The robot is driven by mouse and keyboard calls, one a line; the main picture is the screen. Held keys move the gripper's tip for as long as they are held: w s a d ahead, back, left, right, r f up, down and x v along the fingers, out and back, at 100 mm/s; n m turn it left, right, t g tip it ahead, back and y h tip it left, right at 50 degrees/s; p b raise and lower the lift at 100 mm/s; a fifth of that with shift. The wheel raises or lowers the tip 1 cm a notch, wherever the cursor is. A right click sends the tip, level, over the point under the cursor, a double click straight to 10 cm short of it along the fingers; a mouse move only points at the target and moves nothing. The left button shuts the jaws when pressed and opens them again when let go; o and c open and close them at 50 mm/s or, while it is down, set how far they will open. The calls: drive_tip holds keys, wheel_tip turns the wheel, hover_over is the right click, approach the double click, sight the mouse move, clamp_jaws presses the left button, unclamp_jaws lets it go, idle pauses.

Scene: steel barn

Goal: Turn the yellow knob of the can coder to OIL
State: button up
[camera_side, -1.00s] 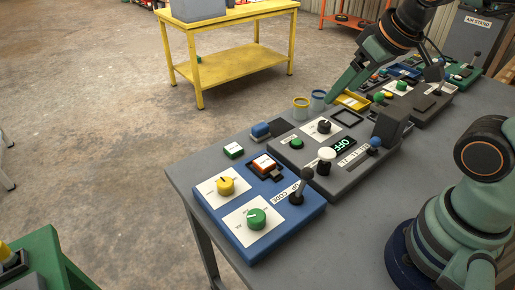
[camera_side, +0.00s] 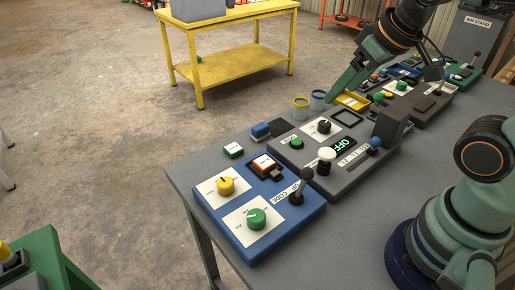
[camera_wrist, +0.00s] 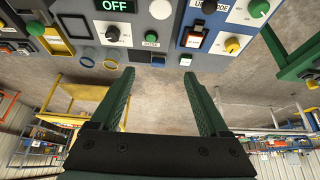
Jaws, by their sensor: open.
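The can coder (camera_side: 240,246) is a blue box at the front left corner of the grey bench. Its yellow knob (camera_side: 226,185) sits on a white plate at the box's far left; its pointer mark and lettering are too small to read. In the wrist view the yellow knob (camera_wrist: 232,45) is at the upper right. A green knob (camera_side: 257,218) is on a second white plate nearer the camera. My gripper (camera_side: 340,95) is open and empty, above the bench's far edge, well to the right of the can coder. In the wrist view my gripper (camera_wrist: 163,80) has its fingers spread.
A grey console (camera_side: 345,180) with an OFF display, knobs and a lever stands right beside the can coder. The can coder's black lever (camera_side: 302,187) stands up at its right. A yellow table (camera_side: 230,62) stands apart on the floor.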

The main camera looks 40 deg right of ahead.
drive_tip(key=w+a+n+g, duration=0.3)
drive_tip(key=w+a+n, duration=0.4)
drive_tip(key=a, duration=0.2)
drive_tip(key=n+g, duration=0.3)
drive_tip(key=n, duration=0.5)
hover_over(225, 181)
wheel_tip(225, 181, down, 9)
wheel_tip(225, 181, down, 12)
drive_tip(key=shift+s, duration=0.1)
clamp_jaws()
